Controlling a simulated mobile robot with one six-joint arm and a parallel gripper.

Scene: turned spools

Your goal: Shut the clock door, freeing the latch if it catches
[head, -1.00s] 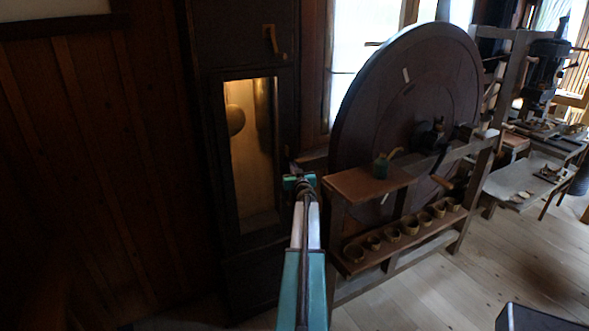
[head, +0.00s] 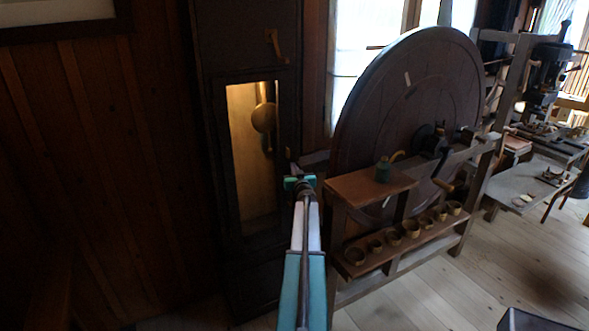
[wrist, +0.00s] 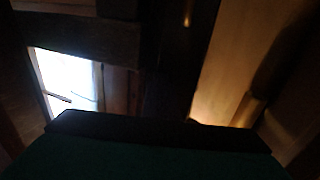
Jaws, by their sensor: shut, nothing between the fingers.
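The tall dark clock case (head: 245,262) stands against the wood wall in the head view. Its lit, tall opening shows a brass pendulum (head: 263,118) inside. My gripper (head: 300,180) is shut and empty, in front of the case's right edge at mid height; contact is unclear. In the wrist view, the green gripper body (wrist: 150,155) fills the bottom, with the lit clock interior (wrist: 232,75) at right.
A large dark wheel (head: 375,110) on a wooden stand is close on the right. A bright window (head: 358,50) is behind. Floor (head: 420,290) shows at lower right.

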